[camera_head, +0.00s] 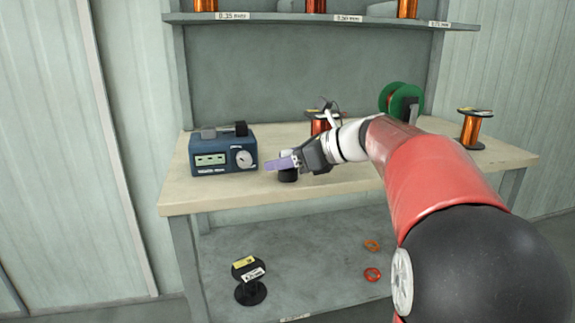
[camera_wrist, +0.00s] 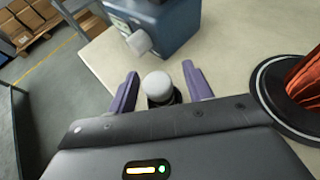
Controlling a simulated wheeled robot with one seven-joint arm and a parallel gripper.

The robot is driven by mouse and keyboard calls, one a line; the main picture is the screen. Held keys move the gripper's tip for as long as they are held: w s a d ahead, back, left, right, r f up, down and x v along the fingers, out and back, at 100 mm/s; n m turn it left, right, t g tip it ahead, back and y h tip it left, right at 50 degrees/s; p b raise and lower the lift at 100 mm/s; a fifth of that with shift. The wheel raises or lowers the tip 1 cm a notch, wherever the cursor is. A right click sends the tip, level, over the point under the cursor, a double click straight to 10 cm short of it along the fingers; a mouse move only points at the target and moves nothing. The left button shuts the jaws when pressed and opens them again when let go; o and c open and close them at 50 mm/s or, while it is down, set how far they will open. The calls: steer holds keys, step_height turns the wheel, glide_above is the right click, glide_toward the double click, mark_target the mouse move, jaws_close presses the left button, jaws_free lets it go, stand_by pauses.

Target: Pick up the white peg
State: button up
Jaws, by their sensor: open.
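The white peg (camera_wrist: 157,85) shows in the wrist view as a rounded pale top on a dark base. It stands between the two purple fingers of my gripper (camera_wrist: 159,93), with a gap visible on either side. My gripper is open. In the head view my gripper (camera_head: 283,163) is low over the workbench (camera_head: 190,197), just right of the blue device. A dark round base (camera_head: 288,176) shows under the fingers there; the white top is hidden behind them.
A blue winding device (camera_head: 222,152) with a dial stands close on the left. Copper spools (camera_head: 473,128) and a green-flanged spool (camera_head: 402,102) stand on the bench. In the wrist view a copper spool's dark flange (camera_wrist: 266,97) is close to the right. A shelf (camera_head: 300,18) runs above.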

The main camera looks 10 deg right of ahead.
steer(key=shift+w+a+f, duration=0.1)
steer(key=shift+w+a, duration=0.15)
steer(key=shift+a, duration=0.1)
steer(key=c, duration=1)
steer(key=shift+c, duration=0.2)
step_height(320, 180, up, 20)
steer(key=p, duration=0.5)
steer(key=shift+p, duration=0.4)
